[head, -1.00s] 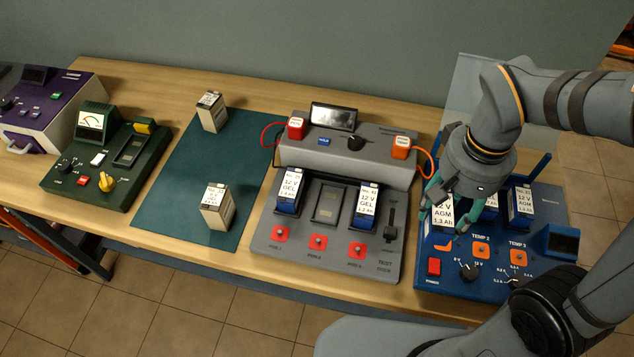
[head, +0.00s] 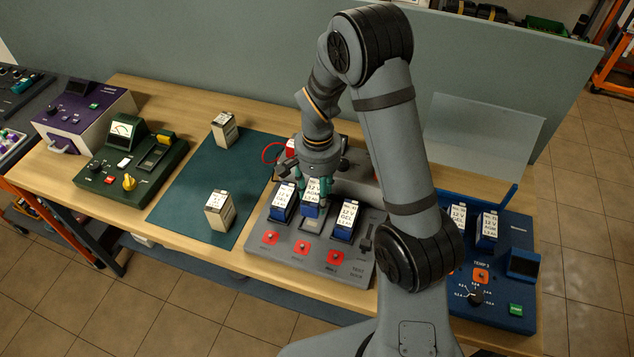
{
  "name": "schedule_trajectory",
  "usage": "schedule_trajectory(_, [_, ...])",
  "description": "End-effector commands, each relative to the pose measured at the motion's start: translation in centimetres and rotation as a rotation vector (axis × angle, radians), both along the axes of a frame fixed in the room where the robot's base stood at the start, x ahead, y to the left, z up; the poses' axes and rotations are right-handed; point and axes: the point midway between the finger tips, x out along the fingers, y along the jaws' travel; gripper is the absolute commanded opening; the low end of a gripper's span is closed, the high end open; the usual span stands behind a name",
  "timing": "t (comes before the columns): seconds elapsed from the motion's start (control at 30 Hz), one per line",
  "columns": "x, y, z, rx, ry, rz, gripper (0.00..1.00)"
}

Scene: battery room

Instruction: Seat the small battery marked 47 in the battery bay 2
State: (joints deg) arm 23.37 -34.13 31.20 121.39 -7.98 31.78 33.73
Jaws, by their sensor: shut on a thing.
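My gripper (head: 311,186) is shut on a small blue battery (head: 311,197) with a white label reading 12 V AGM; its number is too small to read. The battery is upright over the middle bay (head: 307,227) of the grey test rack, between two seated batteries. It sits a little higher than they do, and part of the dark bay shows below it. The left bay holds a blue battery (head: 283,203), and the right bay holds a blue GEL battery (head: 346,219). My gripper and arm hide part of the rack's back.
A blue charger (head: 520,232) at right holds two batteries (head: 487,229) and is partly hidden by my arm. Two pale batteries (head: 219,210) stand on the teal mat (head: 190,188). A green tester (head: 130,160) and a purple unit (head: 85,118) are further left.

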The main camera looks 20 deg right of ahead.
Motion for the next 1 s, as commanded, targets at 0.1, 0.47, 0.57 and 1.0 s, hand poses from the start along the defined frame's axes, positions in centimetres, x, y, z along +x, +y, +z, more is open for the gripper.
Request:
schedule_trajectory(0.1, [0.8, -0.3, -0.6, 0.000, 0.000, -0.050, 0.00])
schedule_trajectory(0.47, [1.2, -0.5, -2.9, 0.001, -0.003, -0.073, 0.00])
schedule_trajectory(0.57, [1.2, -0.5, -3.8, 0.001, -0.004, -0.072, 0.00])
schedule_trajectory(1.0, [1.2, -0.5, -6.9, 0.001, -0.004, -0.071, 0.00])
